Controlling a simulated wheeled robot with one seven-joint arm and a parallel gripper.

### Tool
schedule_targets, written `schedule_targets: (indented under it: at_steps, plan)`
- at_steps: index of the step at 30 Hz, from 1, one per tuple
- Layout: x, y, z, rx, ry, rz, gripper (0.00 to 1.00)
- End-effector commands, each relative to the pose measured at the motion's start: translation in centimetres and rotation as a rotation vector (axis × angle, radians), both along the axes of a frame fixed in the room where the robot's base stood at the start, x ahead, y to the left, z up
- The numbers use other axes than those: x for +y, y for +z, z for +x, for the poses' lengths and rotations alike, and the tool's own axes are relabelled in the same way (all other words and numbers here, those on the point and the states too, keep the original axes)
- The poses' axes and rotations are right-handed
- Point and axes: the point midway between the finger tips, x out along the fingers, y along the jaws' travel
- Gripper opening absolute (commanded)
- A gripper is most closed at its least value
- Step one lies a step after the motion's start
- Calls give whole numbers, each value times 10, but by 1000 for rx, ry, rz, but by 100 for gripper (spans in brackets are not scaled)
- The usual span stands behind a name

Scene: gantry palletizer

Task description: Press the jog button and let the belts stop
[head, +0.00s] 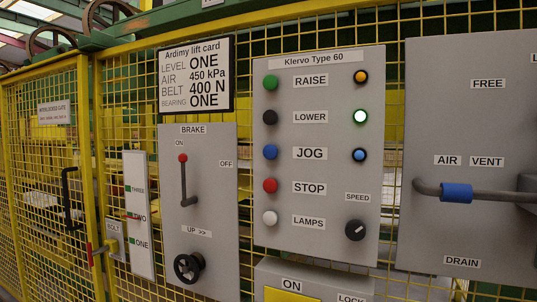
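The jog button (270,152) is a blue round button on the grey "Klervo Type 60" panel (330,230), left of the JOG label. A blue lamp (358,155) sits on the same row at the right and looks unlit. Above it the LOWER row's lamp (360,116) glows green-white, and the RAISE row's lamp (361,76) is amber. The red stop button (270,185) is just below the jog button. Nothing touches the buttons. The belts cannot be made out behind the mesh. My gripper is not in view.
Left of the panel is a brake plate (222,270) with a red-tipped lever (184,180) and a black handwheel (188,267). At the right, a blue-gripped air handle (456,193) sticks out. Yellow mesh fence (45,160) stands behind. A lock box (320,278) is below.

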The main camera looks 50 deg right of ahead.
Motion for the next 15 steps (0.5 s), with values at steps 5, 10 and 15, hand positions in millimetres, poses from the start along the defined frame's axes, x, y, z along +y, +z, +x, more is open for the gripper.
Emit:
schedule_targets:
  at_steps: [5, 10, 15]
  plan:
    - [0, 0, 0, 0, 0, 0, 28]
    - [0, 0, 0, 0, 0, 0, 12]
    - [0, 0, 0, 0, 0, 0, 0]
